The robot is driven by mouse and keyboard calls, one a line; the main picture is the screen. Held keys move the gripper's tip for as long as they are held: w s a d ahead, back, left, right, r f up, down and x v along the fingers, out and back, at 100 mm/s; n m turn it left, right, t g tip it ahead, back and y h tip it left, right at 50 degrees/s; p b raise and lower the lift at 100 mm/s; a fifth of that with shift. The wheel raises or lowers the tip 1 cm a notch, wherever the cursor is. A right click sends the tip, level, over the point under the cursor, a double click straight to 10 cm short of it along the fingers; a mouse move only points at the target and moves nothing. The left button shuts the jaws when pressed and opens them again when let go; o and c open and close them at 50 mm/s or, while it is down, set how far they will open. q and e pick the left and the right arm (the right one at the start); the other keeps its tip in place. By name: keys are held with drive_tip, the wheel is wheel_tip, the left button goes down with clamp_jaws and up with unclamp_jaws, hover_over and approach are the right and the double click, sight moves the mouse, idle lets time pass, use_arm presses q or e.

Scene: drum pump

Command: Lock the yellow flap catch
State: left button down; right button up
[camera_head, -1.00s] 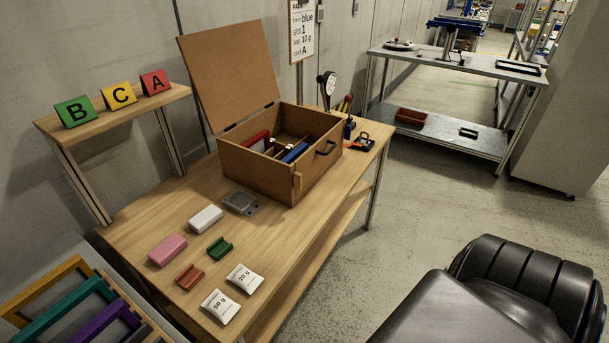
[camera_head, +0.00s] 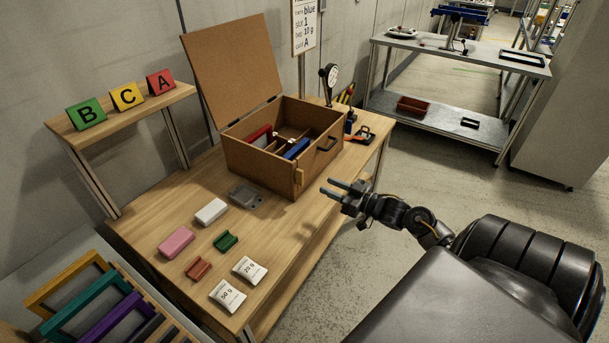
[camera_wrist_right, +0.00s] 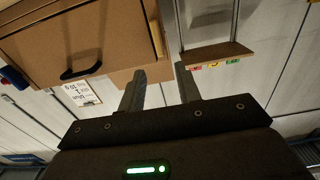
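The small yellow flap catch (camera_head: 299,177) is on the front of the brown wooden box (camera_head: 262,168), near its front corner. Its exact setting is too small to tell. The box's lid (camera_head: 232,70) stands open, tilted back. My right gripper (camera_head: 327,186) is open and empty, just right of the catch and apart from it, off the table's front edge. My left gripper is not in view.
The box has a black handle (camera_head: 327,144) and holds blue and red parts. On the table (camera_head: 150,215) lie a grey piece, white and pink blocks, green and red holders and two bags (camera_head: 249,270). A shelf (camera_head: 75,132) with letter signs stands at left.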

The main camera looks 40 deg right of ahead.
sight(303, 175)
drive_tip(key=p+x, duration=0.1)
drive_tip(key=x, duration=0.9)
drive_tip(key=shift+f+p, duration=0.1)
drive_tip(key=shift+p, duration=0.2)
drive_tip(key=shift+c, duration=0.4)
clamp_jaws()
